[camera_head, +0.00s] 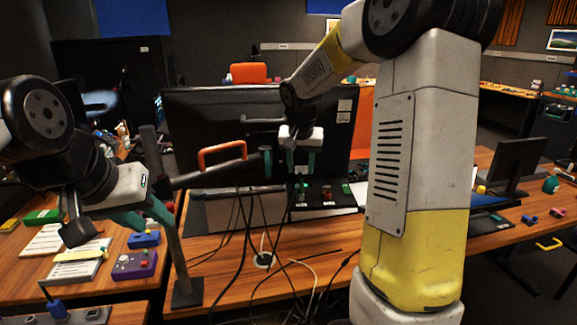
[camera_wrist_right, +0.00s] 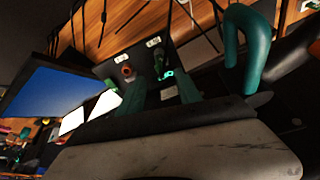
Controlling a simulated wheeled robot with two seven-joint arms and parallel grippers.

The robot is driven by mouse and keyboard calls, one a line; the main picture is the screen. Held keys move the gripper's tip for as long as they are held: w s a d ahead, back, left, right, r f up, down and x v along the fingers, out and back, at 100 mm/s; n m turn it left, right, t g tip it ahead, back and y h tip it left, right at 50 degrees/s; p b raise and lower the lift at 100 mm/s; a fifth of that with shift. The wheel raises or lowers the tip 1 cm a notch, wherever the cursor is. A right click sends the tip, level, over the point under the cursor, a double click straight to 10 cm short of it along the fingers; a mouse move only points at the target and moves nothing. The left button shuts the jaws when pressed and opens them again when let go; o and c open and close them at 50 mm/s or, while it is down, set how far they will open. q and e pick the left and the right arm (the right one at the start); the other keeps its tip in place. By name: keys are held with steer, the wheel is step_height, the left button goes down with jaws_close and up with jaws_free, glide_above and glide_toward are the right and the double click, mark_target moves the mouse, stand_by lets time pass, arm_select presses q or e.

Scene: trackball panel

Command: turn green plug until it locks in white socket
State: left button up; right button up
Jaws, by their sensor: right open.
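A dark panel (camera_head: 325,205) lies on the desk below the monitor, with a small green plug (camera_head: 302,188) near its left end. In the right wrist view the green plug (camera_wrist_right: 168,74) shows as a bright green piece on the panel, just beyond my fingertips. A whitish piece, perhaps the white socket (camera_wrist_right: 168,92), shows between the fingers, partly hidden. How the plug sits in the socket is too small to tell. My right gripper (camera_head: 301,170) is open above the plug, its teal fingers (camera_wrist_right: 160,90) apart. My left gripper (camera_head: 140,220) is at the left, away from the panel; its opening is unclear.
A red knob (camera_head: 327,193) and another green part (camera_head: 346,188) stand on the same panel. A large monitor (camera_head: 220,115) rises behind. An orange handle (camera_head: 222,155) and a metal post (camera_head: 170,220) stand left of the panel. Loose cables (camera_head: 250,230) cross the desk in front.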

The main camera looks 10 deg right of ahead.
mark_target(300, 183)
steer(key=x, duration=0.7)
steer(key=shift+w+f, duration=0.1)
steer(key=shift+f, duration=0.2)
steer(key=c, duration=0.9)
steer(key=m, duration=0.3)
steer(key=shift+a+h, duration=0.1)
steer(key=shift+h, duration=0.3)
steer(key=shift+m+g+h, duration=0.3)
steer(key=shift+m+g, duration=0.2)
steer(key=shift+m, duration=1.3)
